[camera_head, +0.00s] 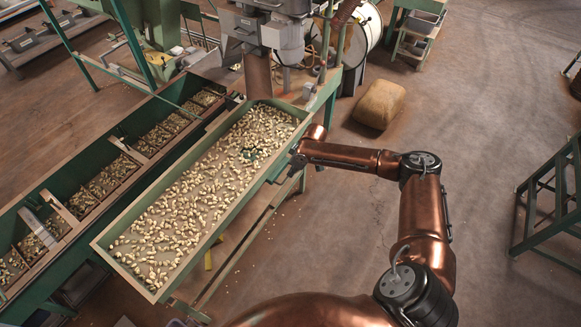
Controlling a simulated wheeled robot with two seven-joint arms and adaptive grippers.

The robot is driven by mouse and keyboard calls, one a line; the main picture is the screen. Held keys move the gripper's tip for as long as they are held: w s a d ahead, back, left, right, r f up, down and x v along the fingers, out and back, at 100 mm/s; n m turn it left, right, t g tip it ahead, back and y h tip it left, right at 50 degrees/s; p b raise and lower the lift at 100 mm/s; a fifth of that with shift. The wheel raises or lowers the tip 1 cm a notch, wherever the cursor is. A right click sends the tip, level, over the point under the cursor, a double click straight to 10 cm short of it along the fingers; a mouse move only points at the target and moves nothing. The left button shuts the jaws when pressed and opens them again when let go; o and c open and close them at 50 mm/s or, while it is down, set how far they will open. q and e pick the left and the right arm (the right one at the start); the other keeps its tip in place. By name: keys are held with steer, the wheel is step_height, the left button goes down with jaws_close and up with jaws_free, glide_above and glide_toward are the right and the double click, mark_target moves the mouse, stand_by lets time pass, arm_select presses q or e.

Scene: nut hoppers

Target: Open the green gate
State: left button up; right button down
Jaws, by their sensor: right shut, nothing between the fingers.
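A long green tray (128,262) full of pale nuts runs diagonally through the middle of the head view. No part stands out clearly as the green gate. A small dark green piece (250,153) shows among the nuts near the tray's right side, but I cannot tell what it is. My right gripper (292,165) is shut and empty at the tray's right outer side, near its upper end. It is small in view, and I cannot tell whether it touches the tray. My left gripper is not in view.
Green hoppers (72,216) with nuts in several compartments run along the left. A grey machine (268,32) stands above the tray's far end. A tan sack (379,104) lies on the floor. A green frame (545,205) stands at right. The floor between is clear.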

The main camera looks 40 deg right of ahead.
steer(key=w+d+r, duration=0.2)
steer(key=d+r, duration=0.1)
steer(key=d, duration=0.1)
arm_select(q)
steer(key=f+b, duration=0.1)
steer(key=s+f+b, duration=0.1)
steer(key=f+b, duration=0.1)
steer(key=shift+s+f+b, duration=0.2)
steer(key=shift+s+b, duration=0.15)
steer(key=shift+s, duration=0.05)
arm_select(e)
steer(key=w+x, duration=0.1)
steer(key=x, duration=0.8)
steer(key=shift+w+m, duration=0.15)
steer(key=shift+m, duration=0.25)
steer(key=shift+r, duration=0.1)
